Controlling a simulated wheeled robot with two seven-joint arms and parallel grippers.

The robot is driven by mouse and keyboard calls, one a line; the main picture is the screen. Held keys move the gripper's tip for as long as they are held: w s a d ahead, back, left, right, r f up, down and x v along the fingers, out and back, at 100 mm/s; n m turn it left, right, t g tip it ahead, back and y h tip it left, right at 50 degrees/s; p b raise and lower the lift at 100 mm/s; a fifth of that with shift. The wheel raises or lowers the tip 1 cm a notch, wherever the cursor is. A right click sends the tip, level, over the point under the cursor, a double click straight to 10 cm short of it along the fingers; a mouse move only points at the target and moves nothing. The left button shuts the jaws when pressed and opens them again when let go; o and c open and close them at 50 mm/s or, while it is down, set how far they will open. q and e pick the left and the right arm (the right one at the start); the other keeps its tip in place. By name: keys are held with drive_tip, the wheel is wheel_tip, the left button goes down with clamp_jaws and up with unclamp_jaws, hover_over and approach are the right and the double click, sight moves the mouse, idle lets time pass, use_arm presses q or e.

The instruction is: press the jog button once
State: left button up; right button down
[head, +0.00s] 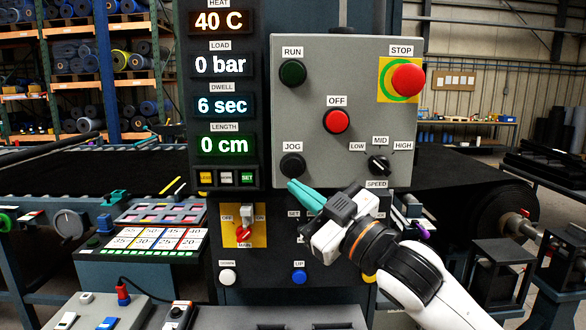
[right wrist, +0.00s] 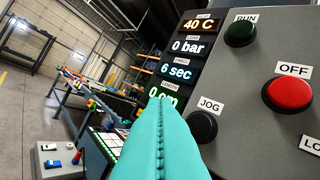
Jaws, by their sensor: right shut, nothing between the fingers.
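The jog button (head: 292,165) is a round black push button on the grey control panel (head: 340,110), under the JOG label at the lower left. It also shows in the right wrist view (right wrist: 202,126), just right of the fingers. My right gripper (head: 291,185) has teal fingers, shut and empty. In the head view its tips are just below the jog button; I cannot tell the gap in depth. In the right wrist view the fingertips (right wrist: 160,100) point up to the left of the button, with no contact visible. My left gripper is not in view.
The dark green RUN button (head: 292,73), red OFF button (head: 337,121), red STOP button (head: 408,80) and black speed knob (head: 378,165) share the panel. The display column (head: 224,100) reads 40 C, 0 bar, 6 sec and 0 cm. A red main switch (head: 243,232) sits below.

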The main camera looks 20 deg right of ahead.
drive_tip(key=p, duration=0.1)
approach(287, 164)
drive_tip(key=w+a+r, duration=0.2)
drive_tip(key=a, duration=0.1)
drive_tip(key=shift+w+f+p, duration=0.15)
drive_tip(key=shift+w+p, duration=0.2)
drive_tip(key=shift+w, duration=0.65)
idle(1.2)
drive_tip(key=shift+w, duration=0.15)
drive_tip(key=shift+w+p, duration=0.2)
drive_tip(key=shift+p, duration=0.2)
drive_tip(key=shift+w+d+p, duration=0.25)
drive_tip(key=shift+w+p, duration=0.1)
drive_tip(key=shift+w, duration=0.15)
idle(0.5)
drive_tip(key=shift+s+a, duration=0.1)
drive_tip(key=shift+s, duration=0.05)
drive_tip(key=shift+s+a, duration=0.15)
drive_tip(key=shift+s, duration=0.55)
